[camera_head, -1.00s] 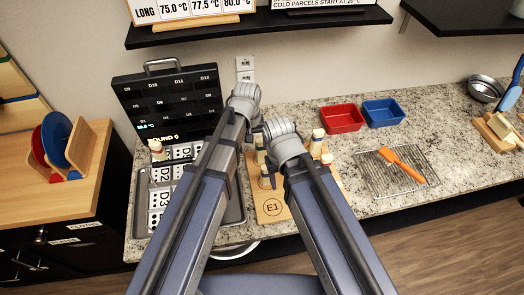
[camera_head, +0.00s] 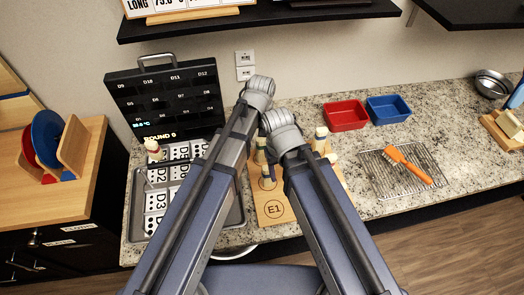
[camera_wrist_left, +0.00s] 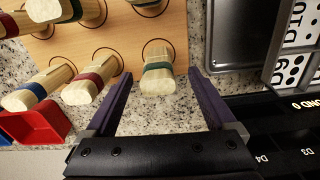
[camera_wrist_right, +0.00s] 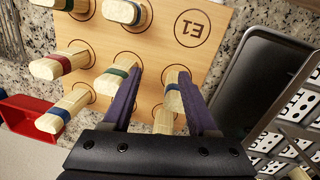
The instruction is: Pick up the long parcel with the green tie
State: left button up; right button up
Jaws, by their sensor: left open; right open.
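Pale wooden parcels with coloured ties stand on the wooden board (camera_head: 272,211) marked E1. In the left wrist view, a green-tied parcel (camera_wrist_left: 158,80) stands between the fingertips of my open left gripper (camera_wrist_left: 160,75), with nothing clamped. Another green-tied parcel (camera_wrist_left: 48,9) is at the upper left there. I cannot tell which green-tied parcel is the long one. My arms hide part of the board in the head view.
A grey metal tray (camera_head: 136,212) with numbered tiles is left of the board, below a black display case (camera_head: 165,100). Red (camera_head: 346,115) and blue (camera_head: 388,109) bins stand behind right. A wire rack (camera_head: 385,178) with an orange brush (camera_head: 408,164) lies right. My two wrists are close together.

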aim_at(262, 150)
pick_arm(q)
jog(key=shift+w+d+f+b, duration=0.1)
jog(key=shift+w+f+b, duration=0.05)
jog(key=shift+f+b, duration=1.55)
jog(key=shift+w+f+b, duration=0.15)
jog(key=shift+f+b, duration=1.3)
jog(key=shift+f, duration=0.35)
pick_arm(e)
jog(key=shift+f, duration=3.55)
pick_arm(q)
jog(key=shift+r, duration=0.1)
pick_arm(e)
jog(key=shift+r, duration=0.1)
pick_arm(q)
grip_shut()
